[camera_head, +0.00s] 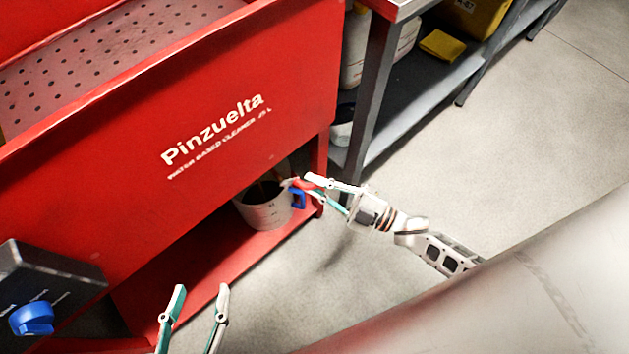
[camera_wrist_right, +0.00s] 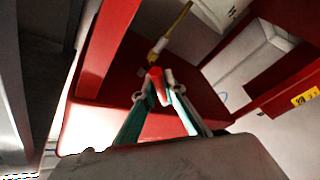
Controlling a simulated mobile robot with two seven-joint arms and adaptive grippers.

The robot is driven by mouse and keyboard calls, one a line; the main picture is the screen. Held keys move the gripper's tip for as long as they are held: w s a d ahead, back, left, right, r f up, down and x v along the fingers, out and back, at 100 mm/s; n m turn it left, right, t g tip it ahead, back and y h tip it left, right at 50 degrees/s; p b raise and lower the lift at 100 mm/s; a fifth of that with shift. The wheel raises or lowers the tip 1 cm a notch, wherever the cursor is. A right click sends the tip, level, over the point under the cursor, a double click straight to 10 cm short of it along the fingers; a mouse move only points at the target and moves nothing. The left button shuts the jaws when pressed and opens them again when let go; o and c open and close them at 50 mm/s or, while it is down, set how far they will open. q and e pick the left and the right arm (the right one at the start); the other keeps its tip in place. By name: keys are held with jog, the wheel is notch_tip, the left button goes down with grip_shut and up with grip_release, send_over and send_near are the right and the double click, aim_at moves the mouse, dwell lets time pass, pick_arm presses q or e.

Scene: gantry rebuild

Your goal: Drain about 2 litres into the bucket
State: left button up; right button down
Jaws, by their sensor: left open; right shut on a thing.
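The white bucket (camera_head: 264,212) stands on the low red shelf under the red parts washer (camera_head: 230,110). Its inside looks dark, and I cannot tell the liquid level. My right gripper (camera_head: 308,187) is at the bucket's upper right, shut on a small red handle, with a blue part (camera_head: 298,200) just beside it. In the right wrist view my right gripper (camera_wrist_right: 156,88) has the red handle (camera_wrist_right: 154,72) between its fingertips. A pale fitting with a yellow tube (camera_wrist_right: 178,28) lies just beyond. My left gripper (camera_head: 197,300) is open and empty in front of the washer.
A dark control box with a blue knob (camera_head: 32,318) is at the lower left. A grey metal bench (camera_head: 385,130) stands right of the washer, with a yellow cloth (camera_head: 441,45) and containers on its lower shelf. The concrete floor (camera_head: 520,140) at right is clear.

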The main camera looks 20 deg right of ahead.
jog(key=c, duration=2.1)
grip_release()
jog(key=shift+d, duration=0.1)
jog(key=v, duration=1.2)
